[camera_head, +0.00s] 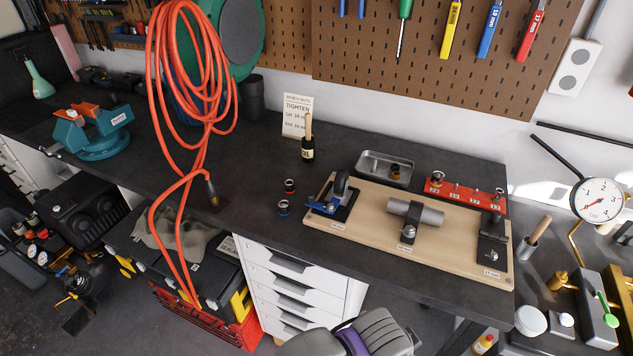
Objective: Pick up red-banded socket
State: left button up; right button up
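The red-banded socket (290,186) stands on the dark bench top, left of the wooden board. It is small and dark, with a red ring. A blue-banded socket (284,208) stands just in front of it, apart from it. Nothing covers the red-banded socket.
The wooden board (350,237) carries clamped fixtures. Behind it are a metal tray (371,165), a red socket rail (460,195) and a brush bottle (308,147). Orange hose (165,130) hangs left of the sockets. Bench top around the sockets is mostly clear.

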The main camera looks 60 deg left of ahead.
aim_at(289, 184)
jog(key=u, duration=2.45)
